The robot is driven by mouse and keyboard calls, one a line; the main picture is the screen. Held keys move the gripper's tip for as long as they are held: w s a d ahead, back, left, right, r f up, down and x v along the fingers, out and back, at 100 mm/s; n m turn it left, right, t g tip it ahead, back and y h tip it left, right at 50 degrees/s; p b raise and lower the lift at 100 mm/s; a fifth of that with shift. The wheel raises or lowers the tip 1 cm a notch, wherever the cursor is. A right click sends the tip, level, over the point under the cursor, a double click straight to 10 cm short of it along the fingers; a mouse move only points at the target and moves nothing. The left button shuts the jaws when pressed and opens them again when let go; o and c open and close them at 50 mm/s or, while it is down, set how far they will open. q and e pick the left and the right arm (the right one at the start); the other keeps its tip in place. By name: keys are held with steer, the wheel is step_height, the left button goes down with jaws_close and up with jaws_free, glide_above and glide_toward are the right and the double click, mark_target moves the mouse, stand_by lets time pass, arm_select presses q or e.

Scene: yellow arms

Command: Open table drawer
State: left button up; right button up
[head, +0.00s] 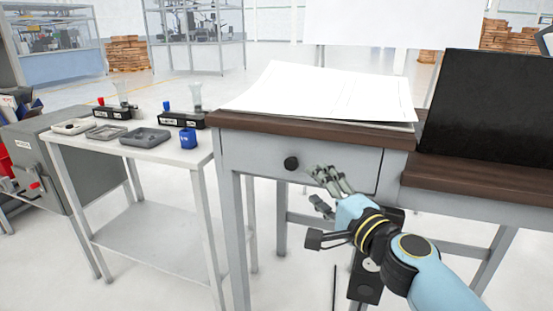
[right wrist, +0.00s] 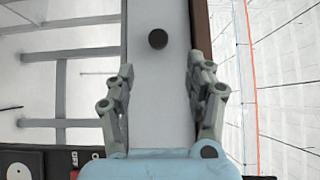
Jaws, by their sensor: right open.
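The table drawer (head: 340,165) is a grey front under a dark brown table top, and it looks shut. Its round black knob (head: 291,163) sits on the front, left of my right gripper. My right gripper (head: 325,188) is open and empty in front of the drawer, a short way from the knob. In the right wrist view the knob (right wrist: 158,39) shows ahead, between the lines of the two open fingers (right wrist: 161,85) and beyond their tips. My left gripper is not in view.
White papers (head: 320,92) lie on the table top (head: 250,121). A black panel (head: 480,105) stands on the right. Floor in front is clear.

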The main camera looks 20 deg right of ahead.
mark_target(293, 166)
steer(key=w, duration=0.3)
steer(key=w+a, duration=0.1)
steer(key=w, duration=0.6)
steer(key=shift+a+f+b, duration=0.1)
steer(key=shift+a+b, duration=0.2)
steer(key=shift+a, duration=0.1)
steer(key=shift+s, duration=0.1)
jaws_close()
